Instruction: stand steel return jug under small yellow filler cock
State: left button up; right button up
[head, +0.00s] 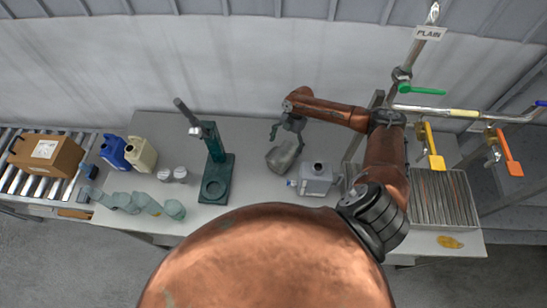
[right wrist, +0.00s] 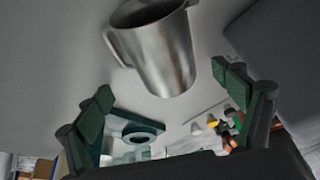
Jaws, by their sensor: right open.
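The steel return jug (head: 283,157) stands on the grey table near its middle. In the right wrist view the jug (right wrist: 158,52) shows its side, open rim and handle, ahead of my fingers. My right gripper (head: 284,131) is open and empty, just behind the jug in the head view; in its own view the fingers (right wrist: 167,98) are spread wide, and the jug is not gripped. The yellow-handled cock (head: 432,147) hangs from the pipe at the right, above a slatted grate (head: 443,198). My left gripper is not in view.
A grey metal can (head: 317,180) stands close right of the jug. A dark green stand (head: 216,178) is to the left. An orange-handled cock (head: 509,153) hangs right of the yellow one. Blue and cream canisters (head: 141,154) and a roller conveyor are far left. A yellow patch (head: 449,242) lies at the front right.

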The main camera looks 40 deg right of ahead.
aim_at(283, 153)
jog(key=shift+s+f, duration=0.25)
jog(key=shift+b+x, duration=0.9)
jog(key=shift+x, duration=0.6)
jog(key=b+x, duration=0.1)
jog(key=x, duration=0.1)
jog(key=b+x, duration=0.1)
jog(key=shift+f, duration=0.4)
jog(key=shift+s+a+f, duration=0.1)
jog(key=shift+f, duration=0.2)
jog(key=shift+f, duration=0.3)
jog(key=shift+c, duration=0.6)
jog(key=c, duration=1.3)
